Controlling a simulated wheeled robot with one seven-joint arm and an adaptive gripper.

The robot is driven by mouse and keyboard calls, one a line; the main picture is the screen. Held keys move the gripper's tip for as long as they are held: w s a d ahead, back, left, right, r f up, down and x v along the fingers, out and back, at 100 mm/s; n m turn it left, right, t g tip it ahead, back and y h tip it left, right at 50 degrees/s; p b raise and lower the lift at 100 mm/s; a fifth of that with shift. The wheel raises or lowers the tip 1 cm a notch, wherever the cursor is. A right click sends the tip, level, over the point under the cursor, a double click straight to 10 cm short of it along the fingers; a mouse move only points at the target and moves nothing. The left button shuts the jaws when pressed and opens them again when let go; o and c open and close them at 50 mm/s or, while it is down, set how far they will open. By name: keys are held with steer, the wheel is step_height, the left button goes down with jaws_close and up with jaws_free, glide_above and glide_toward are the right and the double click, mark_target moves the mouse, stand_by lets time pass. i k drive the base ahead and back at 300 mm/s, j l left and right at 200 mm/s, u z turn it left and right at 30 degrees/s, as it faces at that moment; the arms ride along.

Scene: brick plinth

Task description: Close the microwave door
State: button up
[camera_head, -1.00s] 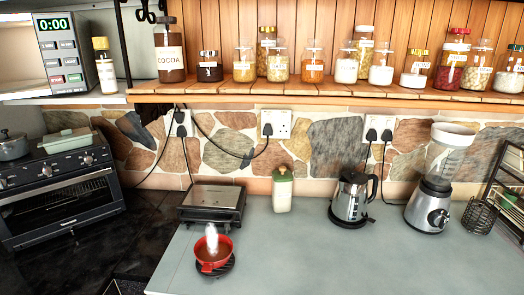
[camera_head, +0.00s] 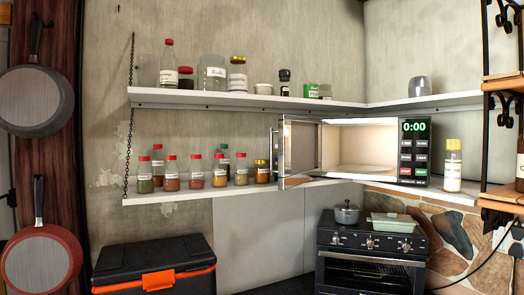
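The microwave (camera_head: 360,150) stands on the lower corner shelf, right of centre. Its door (camera_head: 299,146) is open, swung out to the left, and its lit inside shows empty. Its control panel (camera_head: 414,150) with a green 0:00 display is on the right side. My gripper is not in view.
Spice jars (camera_head: 195,172) stand on the shelf left of the open door. An upper shelf (camera_head: 250,101) with jars runs above. Below are a black oven (camera_head: 370,250) with a pot on top and a black box (camera_head: 154,268).

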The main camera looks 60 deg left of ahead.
mark_target(300, 136)
steer(key=k+j+u, duration=0.2)
steer(key=k+j, duration=0.2)
steer(key=j, duration=0.25)
steer(key=k+j, duration=0.15)
steer(key=j, duration=0.2)
steer(key=k+j+u, duration=0.15)
steer(key=j, duration=0.2)
steer(key=k+j+u, duration=0.1)
steer(key=j, duration=0.25)
steer(key=k+j+u, duration=0.1)
steer(key=k+j, duration=0.15)
steer(key=j, duration=0.15)
steer(key=k+j+u, duration=0.1)
steer(key=j, duration=0.25)
steer(key=k+j+u, duration=0.1)
steer(key=j, duration=0.3)
steer(key=i+l+u, duration=0.1)
steer(key=l, duration=0.75)
steer(key=l+u, duration=0.1)
steer(key=l, duration=0.75)
steer(key=i, duration=0.05)
